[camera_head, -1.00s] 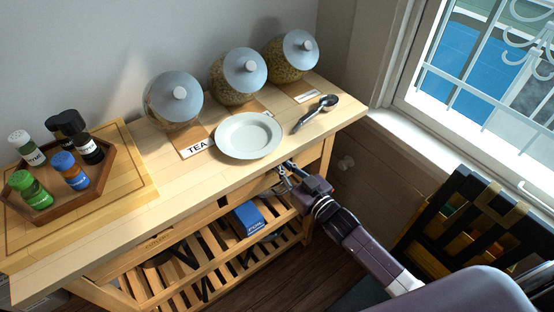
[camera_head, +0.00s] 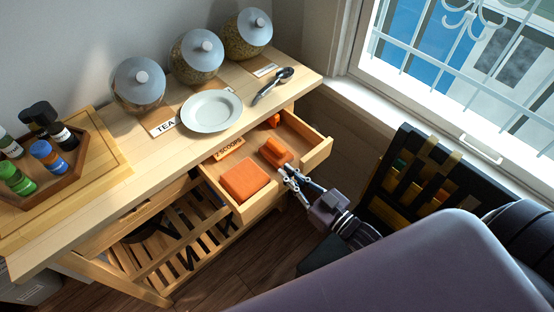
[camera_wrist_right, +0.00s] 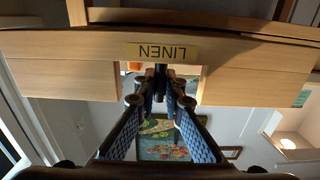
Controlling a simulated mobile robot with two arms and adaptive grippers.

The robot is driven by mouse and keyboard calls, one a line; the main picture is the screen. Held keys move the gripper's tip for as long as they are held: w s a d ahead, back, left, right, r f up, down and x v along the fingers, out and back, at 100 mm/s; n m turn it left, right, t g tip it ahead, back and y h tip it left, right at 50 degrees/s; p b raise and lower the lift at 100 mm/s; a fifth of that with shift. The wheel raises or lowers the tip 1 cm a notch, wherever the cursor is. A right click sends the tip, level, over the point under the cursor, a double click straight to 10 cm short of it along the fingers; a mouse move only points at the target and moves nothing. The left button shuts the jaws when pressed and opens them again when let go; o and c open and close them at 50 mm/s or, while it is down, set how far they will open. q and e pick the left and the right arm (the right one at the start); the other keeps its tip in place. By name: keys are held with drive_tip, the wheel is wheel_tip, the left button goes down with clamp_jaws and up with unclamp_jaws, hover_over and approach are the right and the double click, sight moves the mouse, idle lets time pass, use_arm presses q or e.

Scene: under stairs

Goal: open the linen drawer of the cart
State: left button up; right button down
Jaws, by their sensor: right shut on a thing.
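The linen drawer (camera_head: 318,153) of the wooden cart (camera_head: 90,215) is pulled well out, showing orange items inside. In the right wrist view, its wooden front (camera_wrist_right: 235,83) carries an upside-down "LINEN" label (camera_wrist_right: 162,52) and has a notch cut in its edge. My right gripper (camera_head: 286,177) is at the middle of the drawer front. The wrist view shows its fingers (camera_wrist_right: 160,80) brought together at the notch, shut on the drawer front. The exact contact is partly hidden. My left gripper is not in view.
On the cart top are a white plate (camera_head: 211,111), a scoop (camera_head: 272,86), glass jars (camera_head: 138,88) and a bottle tray (camera_head: 65,172). A dark rack (camera_head: 405,185) stands right of my right gripper, below the window. Open slatted shelves lie under the drawer.

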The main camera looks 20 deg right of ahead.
drive_tip(key=v, duration=0.2)
drive_tip(key=shift+s+d, duration=0.1)
drive_tip(key=shift+s, duration=0.15)
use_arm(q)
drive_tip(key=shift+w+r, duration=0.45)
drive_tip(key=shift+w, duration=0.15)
use_arm(e)
drive_tip(key=shift+s, duration=0.2)
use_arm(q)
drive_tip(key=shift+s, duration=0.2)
use_arm(e)
drive_tip(key=c, duration=2)
unclamp_jaws()
drive_tip(key=shift+d, duration=0.1)
drive_tip(key=v, duration=1.2)
